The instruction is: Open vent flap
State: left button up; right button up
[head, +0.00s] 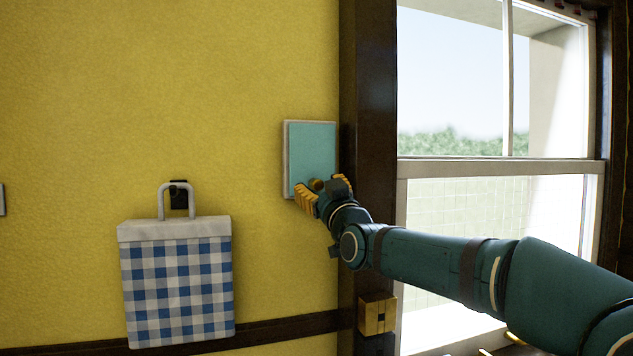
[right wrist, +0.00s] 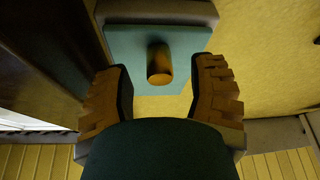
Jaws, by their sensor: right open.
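The vent flap (head: 312,153) is a teal square panel in a pale frame on the yellow wall, beside the dark window post. It looks closed, lying flat in its frame. In the right wrist view the flap (right wrist: 120,48) carries a short round brass knob (right wrist: 160,64). My right gripper (head: 325,190) is at the flap's lower edge in the head view. In the right wrist view its two fingers (right wrist: 160,85) are spread, one on each side of the knob, with gaps between. It holds nothing. My left gripper is not in view.
A blue checked bag (head: 178,290) with a white top hangs on a black hook (head: 179,190) at the left. A dark post (head: 367,90) and a window (head: 450,172) stand to the right. A brass block (head: 377,314) sits on the post below my arm.

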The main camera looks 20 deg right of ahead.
jog(key=shift+x, duration=0.95)
grip_shut()
jog(key=shift+r, duration=0.1)
